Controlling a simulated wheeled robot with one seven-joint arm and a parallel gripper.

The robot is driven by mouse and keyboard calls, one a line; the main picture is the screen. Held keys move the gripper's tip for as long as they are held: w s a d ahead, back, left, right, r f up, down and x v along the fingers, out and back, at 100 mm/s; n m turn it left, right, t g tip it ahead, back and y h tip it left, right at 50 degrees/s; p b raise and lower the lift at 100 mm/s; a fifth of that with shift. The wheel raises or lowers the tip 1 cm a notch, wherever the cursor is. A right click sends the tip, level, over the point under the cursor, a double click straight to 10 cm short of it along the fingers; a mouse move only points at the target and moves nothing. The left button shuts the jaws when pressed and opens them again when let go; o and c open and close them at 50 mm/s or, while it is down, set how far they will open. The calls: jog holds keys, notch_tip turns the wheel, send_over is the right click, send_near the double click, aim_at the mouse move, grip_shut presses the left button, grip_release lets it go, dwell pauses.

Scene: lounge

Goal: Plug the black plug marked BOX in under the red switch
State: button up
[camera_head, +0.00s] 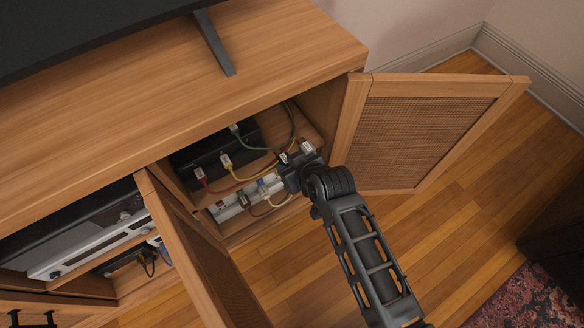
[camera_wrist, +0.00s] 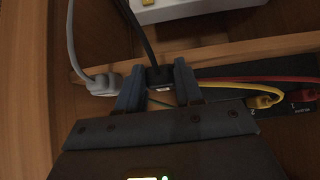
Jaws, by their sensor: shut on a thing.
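My gripper (camera_head: 287,168) is inside the open cabinet compartment, right of the white power strip (camera_head: 232,209). In the wrist view my gripper (camera_wrist: 159,88) is shut on a black plug (camera_wrist: 157,75), whose black cable runs up. In the head view a white label shows on the black plug (camera_head: 284,158); I cannot read it. The strip lies low in the compartment and a small red switch (camera_head: 220,204) shows near its left end. Several plugs sit along the strip further right. In the wrist view part of the white strip (camera_wrist: 205,9) shows at the top.
A black box (camera_head: 190,160) at the back carries red, yellow and green cables. A grey plug (camera_wrist: 102,83) lies beside my left finger, and also shows in the head view (camera_head: 307,146). Cabinet doors stand open at the right (camera_head: 420,130) and left (camera_head: 195,245) of my arm.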

jog(key=shift+w, duration=0.1)
jog(key=o, duration=1.1)
jog(key=s+d+r+m+t+h+p, duration=0.1)
jog(key=s+d+r+p, duration=0.1)
jog(key=s+d+r, duration=0.35)
jog(key=s+d+r+m+t+h+p, duration=0.1)
jog(key=s+d+r+m+t+p, duration=0.15)
jog(key=s+d, duration=0.55)
jog(key=s+d+r+m+t+p, duration=0.15)
jog(key=s+d+r, duration=0.3)
jog(key=s, duration=0.55)
jog(key=s+d+r+h+p, duration=0.1)
jog(key=s+d+r, duration=0.1)
jog(key=s+r, duration=0.3)
jog(key=s+d+r+m+t+h+p, duration=0.1)
jog(key=s+r, duration=0.4)
jog(key=r, duration=0.6)
jog(key=s+d+r+t+h+p, duration=0.1)
jog(key=s+d+r+p, duration=0.1)
jog(key=s+r, duration=0.3)
notch_tip(320, 180, up, 3)
jog(key=shift+d+f+m+p, duration=0.1)
jog(key=shift+d+m+p, duration=0.2)
jog(key=shift+m+p, duration=0.1)
